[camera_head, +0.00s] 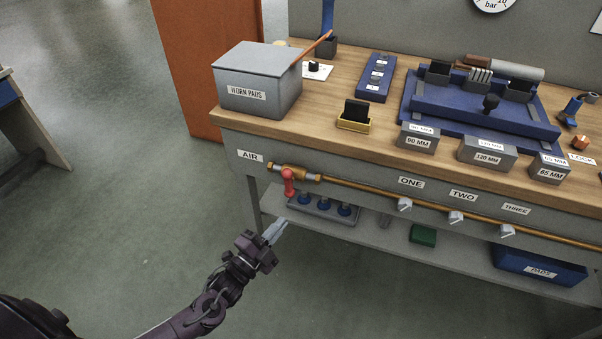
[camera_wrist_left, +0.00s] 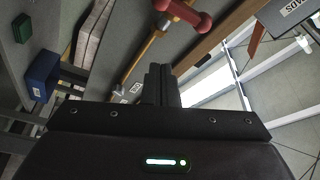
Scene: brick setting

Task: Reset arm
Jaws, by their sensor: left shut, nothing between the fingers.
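My left gripper (camera_head: 274,231) is in front of the workbench, low and to the left of its middle, with the fingers pointing up toward the bench front. Its fingers are together and empty; they also show in the left wrist view (camera_wrist_left: 162,84). The red valve handle (camera_head: 288,180) on the air pipe is just above and beyond the fingertips, apart from them. The red handle also shows at the top of the left wrist view (camera_wrist_left: 184,14). My right gripper is in neither view.
The workbench (camera_head: 330,140) carries a grey WORN PADS box (camera_head: 258,80), a blue fixture (camera_head: 480,105) and grey labelled blocks. The copper pipe (camera_head: 370,190) runs along its front. A lower shelf holds a blue PADS bin (camera_head: 540,268). Floor at left (camera_head: 120,210) is clear.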

